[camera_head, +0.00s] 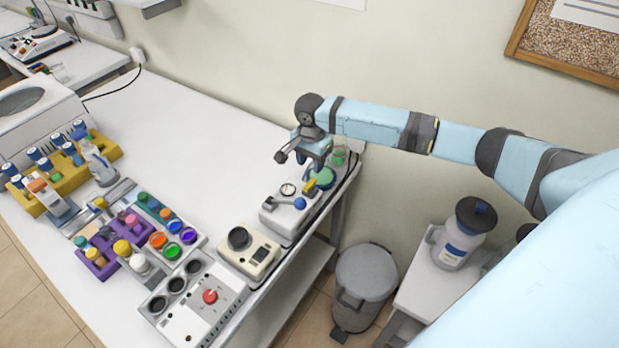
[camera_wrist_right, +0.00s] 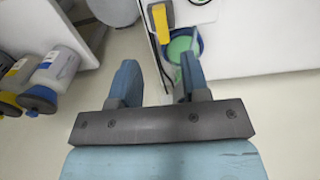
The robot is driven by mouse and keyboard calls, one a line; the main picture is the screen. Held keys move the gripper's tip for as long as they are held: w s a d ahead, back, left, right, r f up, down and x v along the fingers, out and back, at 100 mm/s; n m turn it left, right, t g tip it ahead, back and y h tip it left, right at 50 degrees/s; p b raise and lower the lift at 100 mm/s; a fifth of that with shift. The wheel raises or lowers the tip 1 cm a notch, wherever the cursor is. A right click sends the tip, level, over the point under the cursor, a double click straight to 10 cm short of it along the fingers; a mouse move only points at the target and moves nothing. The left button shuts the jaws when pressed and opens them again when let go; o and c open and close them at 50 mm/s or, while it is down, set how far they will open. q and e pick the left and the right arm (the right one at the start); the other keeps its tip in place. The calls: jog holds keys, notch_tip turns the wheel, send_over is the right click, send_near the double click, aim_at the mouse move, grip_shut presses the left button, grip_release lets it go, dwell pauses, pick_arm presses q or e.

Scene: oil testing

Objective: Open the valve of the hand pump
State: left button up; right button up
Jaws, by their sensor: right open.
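The device that looks like the hand pump (camera_head: 272,219) is a white unit near the right edge of the table. It has a round gauge (camera_head: 288,189), a blue knob (camera_head: 300,203) and a yellow part (camera_head: 310,186); I cannot tell which part is the valve. My right gripper (camera_head: 304,162) is open and empty, above the back end of the unit. In the right wrist view, the yellow part (camera_wrist_right: 160,22) lies beyond the open fingers (camera_wrist_right: 157,75), apart from them. A green-topped round item (camera_wrist_right: 181,46) shows beside the right finger. My left gripper is out of view.
A beige device (camera_head: 262,262) and a white box with a red knob (camera_head: 182,321) stand in front of the unit. Sample racks fill the table's left side. A grey bin (camera_head: 365,272) and a side table with jugs (camera_head: 460,232) stand right. The table's back middle (camera_head: 190,120) is clear.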

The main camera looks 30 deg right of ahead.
aim_at(310, 183)
notch_tip(310, 183, down, 8)
jog(key=shift+w+f+p, duration=0.1)
jog(key=shift+p, duration=0.35)
jog(key=shift+c, duration=0.2)
grip_shut()
